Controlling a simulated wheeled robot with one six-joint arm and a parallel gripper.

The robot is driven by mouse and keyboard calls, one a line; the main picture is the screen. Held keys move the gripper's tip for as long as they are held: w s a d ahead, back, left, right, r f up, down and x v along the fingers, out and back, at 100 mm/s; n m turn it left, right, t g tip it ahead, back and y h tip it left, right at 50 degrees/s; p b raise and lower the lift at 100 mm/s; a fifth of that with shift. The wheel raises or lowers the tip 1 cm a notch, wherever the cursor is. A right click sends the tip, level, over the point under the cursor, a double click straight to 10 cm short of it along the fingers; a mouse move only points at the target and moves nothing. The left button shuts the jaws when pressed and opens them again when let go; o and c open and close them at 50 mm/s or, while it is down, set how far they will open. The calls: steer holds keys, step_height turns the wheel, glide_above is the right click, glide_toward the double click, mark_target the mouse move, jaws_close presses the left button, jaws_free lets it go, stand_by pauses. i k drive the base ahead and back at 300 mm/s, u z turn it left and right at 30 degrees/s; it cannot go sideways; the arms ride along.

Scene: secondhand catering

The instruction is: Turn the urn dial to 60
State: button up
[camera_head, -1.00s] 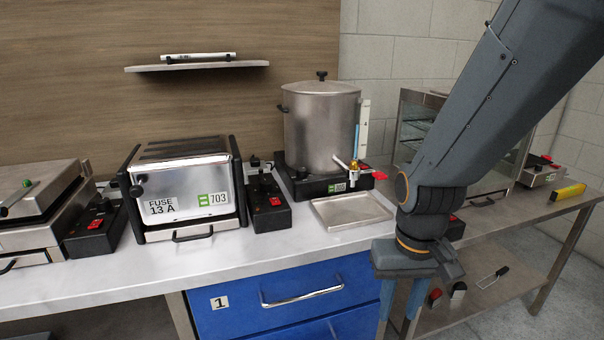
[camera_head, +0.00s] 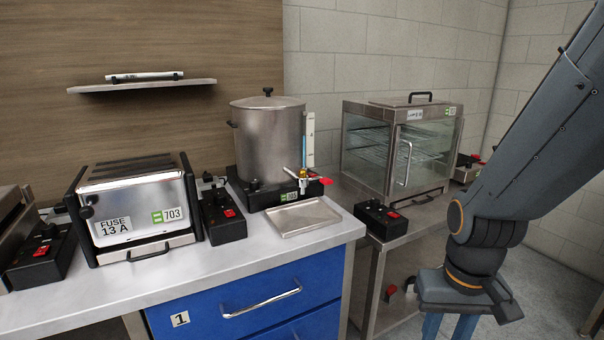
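The urn (camera_head: 268,142) is a tall steel cylinder with a lid. It stands on a black base (camera_head: 274,195) at the right end of the white counter, with a tap and a sight tube on its right side. A small dark knob (camera_head: 254,184), apparently the urn dial, is on the left of the base's front; its setting is too small to read. My gripper (camera_head: 448,328) hangs at the bottom right, well away from the urn. Its two blue fingers are apart with nothing seen between them; their tips are cut off by the frame.
A steel drip tray (camera_head: 305,218) lies in front of the urn. A toaster (camera_head: 140,205) and a black control box (camera_head: 224,218) are to its left. A glass cabinet (camera_head: 425,155) and another control box (camera_head: 381,221) stand on a steel table at right.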

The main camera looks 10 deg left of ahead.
mark_target(254, 184)
steer(key=z, duration=0.15)
steer(key=i, duration=0.65)
steer(key=u, duration=1.65)
